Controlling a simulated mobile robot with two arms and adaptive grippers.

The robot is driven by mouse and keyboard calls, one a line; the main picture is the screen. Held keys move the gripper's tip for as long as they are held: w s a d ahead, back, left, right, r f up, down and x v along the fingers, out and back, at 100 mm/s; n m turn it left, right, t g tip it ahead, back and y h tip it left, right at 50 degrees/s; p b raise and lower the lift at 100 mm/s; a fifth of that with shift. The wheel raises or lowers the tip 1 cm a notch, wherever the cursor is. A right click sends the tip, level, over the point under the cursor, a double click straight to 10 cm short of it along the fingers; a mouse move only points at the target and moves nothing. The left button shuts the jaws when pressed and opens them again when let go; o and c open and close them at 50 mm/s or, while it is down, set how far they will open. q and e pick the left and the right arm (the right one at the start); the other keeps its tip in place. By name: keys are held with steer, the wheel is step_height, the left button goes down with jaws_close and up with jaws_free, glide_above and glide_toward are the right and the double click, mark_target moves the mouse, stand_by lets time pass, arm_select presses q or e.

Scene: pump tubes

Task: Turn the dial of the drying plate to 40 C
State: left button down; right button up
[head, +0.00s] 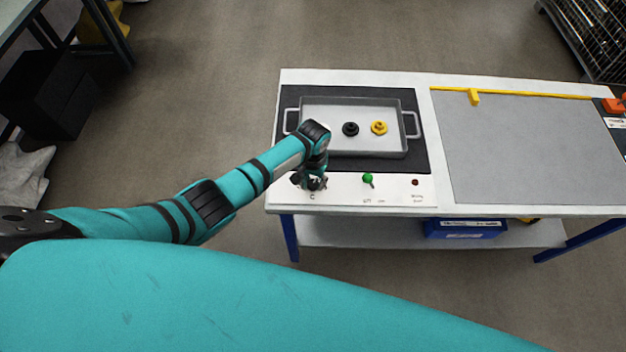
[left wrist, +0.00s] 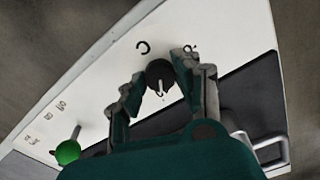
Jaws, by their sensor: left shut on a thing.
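The dial is a round black knob (left wrist: 160,74) with a pale pointer line, on the white front panel (head: 340,193) of the drying plate (head: 421,160). In the left wrist view, the fingers of my left gripper (left wrist: 157,84) sit on both sides of the knob and are shut on it. In the head view my left gripper (head: 314,183) covers the knob at the panel's left end. A "C" mark shows by it; the temperature numbers are hidden or too small to read. My right gripper is not in view.
A grey tray (head: 306,102) with a black part (head: 350,129) and a yellow part (head: 379,128) sits on the plate. A green switch (head: 368,178) and a red lamp (head: 415,182) are right of the dial. A bare grey mat (head: 520,150) lies further right.

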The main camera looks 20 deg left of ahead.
mark_target(313, 183)
arm_select(q)
steer(key=shift+w, duration=0.1)
steer(key=c, duration=0.9)
jaws_free()
steer(key=shift+c, duration=0.2)
step_height(313, 183, up, 12)
